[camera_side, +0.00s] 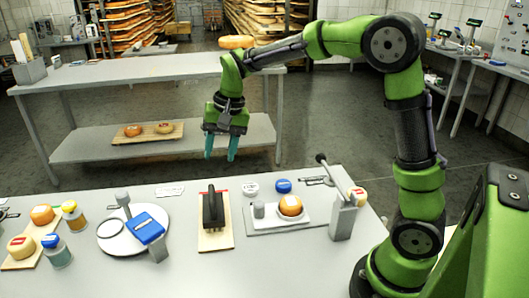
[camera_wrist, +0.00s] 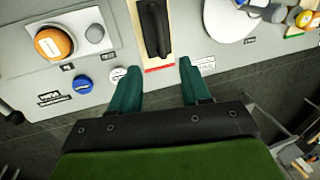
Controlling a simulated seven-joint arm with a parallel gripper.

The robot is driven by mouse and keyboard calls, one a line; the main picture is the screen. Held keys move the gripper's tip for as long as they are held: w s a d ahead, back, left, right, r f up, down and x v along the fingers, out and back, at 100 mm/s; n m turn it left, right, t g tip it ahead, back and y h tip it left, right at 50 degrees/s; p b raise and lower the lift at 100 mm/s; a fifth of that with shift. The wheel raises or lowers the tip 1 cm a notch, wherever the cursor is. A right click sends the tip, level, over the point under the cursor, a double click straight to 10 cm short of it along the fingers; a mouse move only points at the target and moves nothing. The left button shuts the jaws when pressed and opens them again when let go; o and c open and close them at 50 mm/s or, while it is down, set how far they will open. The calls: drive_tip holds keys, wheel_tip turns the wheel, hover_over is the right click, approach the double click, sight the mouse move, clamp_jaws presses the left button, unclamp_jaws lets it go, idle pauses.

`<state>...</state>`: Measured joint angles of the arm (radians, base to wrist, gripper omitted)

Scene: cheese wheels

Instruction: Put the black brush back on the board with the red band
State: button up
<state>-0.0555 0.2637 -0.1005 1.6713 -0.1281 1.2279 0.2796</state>
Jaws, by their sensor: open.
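The black brush (camera_side: 212,210) sits on a light wooden board (camera_side: 215,241) on the front table, its long side running along the board. The board's red band crosses its far end, past the brush. In the wrist view the brush (camera_wrist: 154,30) lies on the board, and the red band (camera_wrist: 158,69) shows at the board's near edge. My gripper (camera_side: 220,154) hangs above and beyond the table's far edge, fingers down, open and empty. In the wrist view its teal fingertips (camera_wrist: 160,65) are apart, on either side of the board's banded end. It is clear of the brush.
Right of the board stand a tray (camera_side: 258,226) with an orange cheese, a blue lid (camera_side: 283,186) and an upright lever device (camera_side: 343,215). Left is a round white plate (camera_side: 118,243) with a blue-topped tool (camera_side: 148,228). Jars and small cheeses crowd the far left.

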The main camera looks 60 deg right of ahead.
drive_tip(key=s+r+n+t, duration=0.2)
drive_tip(key=s, duration=0.8)
drive_tip(key=s+a+r+n+t, duration=0.1)
drive_tip(key=s+r+n+t, duration=0.1)
drive_tip(key=s, duration=0.8)
drive_tip(key=shift+s+a+r+n+t, duration=0.25)
drive_tip(key=shift+s+n+t, duration=0.1)
drive_tip(key=shift+t, duration=0.25)
